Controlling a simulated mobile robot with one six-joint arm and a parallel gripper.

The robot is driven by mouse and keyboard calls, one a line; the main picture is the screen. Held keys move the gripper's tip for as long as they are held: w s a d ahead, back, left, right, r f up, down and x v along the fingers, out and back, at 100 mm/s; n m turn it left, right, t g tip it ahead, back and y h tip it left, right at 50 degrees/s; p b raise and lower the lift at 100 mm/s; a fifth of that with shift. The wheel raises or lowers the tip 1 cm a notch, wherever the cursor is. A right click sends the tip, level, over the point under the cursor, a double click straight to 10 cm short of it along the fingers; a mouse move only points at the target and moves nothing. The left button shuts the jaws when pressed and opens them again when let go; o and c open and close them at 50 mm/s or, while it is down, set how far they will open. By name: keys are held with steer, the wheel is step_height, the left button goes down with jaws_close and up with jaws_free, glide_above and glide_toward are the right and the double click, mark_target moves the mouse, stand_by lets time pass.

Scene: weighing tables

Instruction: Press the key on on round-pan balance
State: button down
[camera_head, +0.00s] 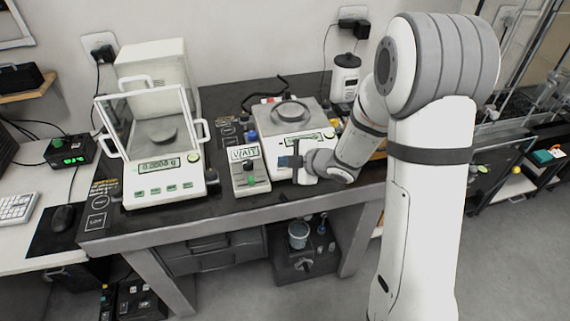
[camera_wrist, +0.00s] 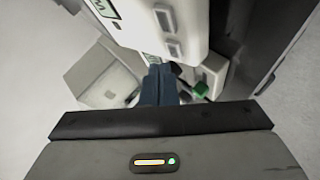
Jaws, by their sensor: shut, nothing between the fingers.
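The round-pan balance (camera_head: 270,122) is a white box on the dark table, with a round pan (camera_head: 290,111) on top and a small display on its front. My gripper (camera_head: 283,161) is at the front of this balance, shut and empty, with dark blue fingers. My gripper and forearm hide part of its front panel, and I cannot make out the on key. In the wrist view the shut fingers (camera_wrist: 158,84) point toward a white housing (camera_wrist: 190,25) with grey keys. Contact with a key cannot be told.
A small box with a WAIT sign (camera_head: 245,153) and a green knob stands just left of my gripper. A balance with a glass shield (camera_head: 155,190) reads 0.0000 g further left. A white jar (camera_head: 345,80) stands behind right. The table's front edge (camera_head: 230,213) is close below.

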steer(key=r+p, duration=0.1)
steer(key=r, duration=0.1)
steer(key=s+r+p, duration=0.1)
steer(key=r+p, duration=0.1)
steer(key=shift+s+d+r+p, duration=0.2)
steer(key=shift+r+p, duration=0.1)
steer(key=shift+r, duration=0.1)
stand_by(0.8)
steer(key=s+d+r+m+t+h, duration=0.1)
steer(key=s+d+r+m+h, duration=0.1)
steer(key=d+r+m+h, duration=0.35)
steer(key=s+d+r+m+h, duration=0.3)
steer(key=d+m, duration=0.3)
steer(key=d, duration=0.3)
steer(key=s+d+r+m+g, duration=0.1)
steer(key=s+m+g, duration=0.2)
steer(key=s, duration=0.7)
steer(key=s+r+m+g, duration=0.2)
steer(key=s+m+g, duration=0.1)
steer(key=s+m, duration=0.4)
steer(key=s, duration=0.3)
steer(key=shift+d, duration=0.35)
